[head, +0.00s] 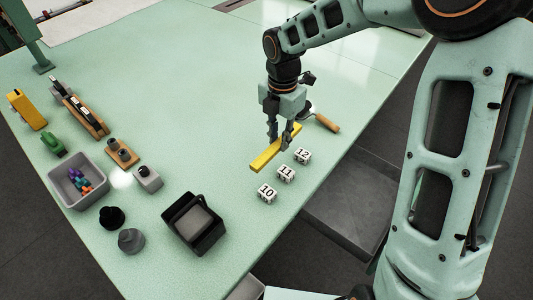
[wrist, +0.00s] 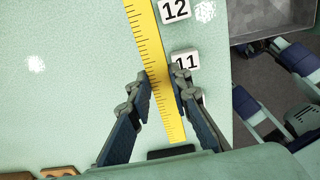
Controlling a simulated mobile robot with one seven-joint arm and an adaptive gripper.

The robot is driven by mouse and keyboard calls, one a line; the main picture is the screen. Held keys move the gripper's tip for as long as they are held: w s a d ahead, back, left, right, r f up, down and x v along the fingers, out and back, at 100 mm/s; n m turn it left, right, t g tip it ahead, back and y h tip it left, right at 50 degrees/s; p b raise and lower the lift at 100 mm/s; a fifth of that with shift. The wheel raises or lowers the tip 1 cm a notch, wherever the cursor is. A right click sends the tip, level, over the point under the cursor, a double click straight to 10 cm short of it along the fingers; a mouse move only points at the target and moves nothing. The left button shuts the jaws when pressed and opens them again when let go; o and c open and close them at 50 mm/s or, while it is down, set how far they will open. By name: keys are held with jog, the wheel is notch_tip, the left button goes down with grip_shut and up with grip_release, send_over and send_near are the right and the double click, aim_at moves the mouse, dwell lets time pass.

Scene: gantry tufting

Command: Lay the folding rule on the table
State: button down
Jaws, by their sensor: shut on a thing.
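The yellow folding rule (head: 264,160) lies across the space between my fingers, beside the numbered blocks near the table's right edge. My gripper (head: 279,143) points down and is shut on the rule. In the wrist view the rule (wrist: 147,42), with black graduations, runs between the two fingertips (wrist: 162,84), its flat face toward the camera. The rule looks level and close to the pale green table (head: 190,90). I cannot tell whether it touches the tabletop.
White blocks marked 10 (head: 267,193), 11 (head: 286,174) and 12 (head: 302,155) stand just right of the rule. A wooden-handled tool (head: 327,123) lies behind them. A black tray (head: 194,224) and a grey bin (head: 78,187) stand left. The table's middle is clear.

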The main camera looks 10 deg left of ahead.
jog(key=a+f, duration=0.2)
jog(key=f, duration=0.1)
jog(key=w+a+f, duration=0.1)
jog(key=a+f, duration=0.1)
jog(key=f, duration=0.3)
jog(key=shift+a+f, duration=0.1)
jog(key=shift+a, duration=0.2)
jog(key=shift+f, duration=0.3)
jog(key=shift+f, duration=0.2)
jog(key=c, duration=1.8)
grip_release()
jog(key=shift+o, duration=0.2)
notch_tip(320, 180, up, 12)
jog(key=shift+r, duration=0.2)
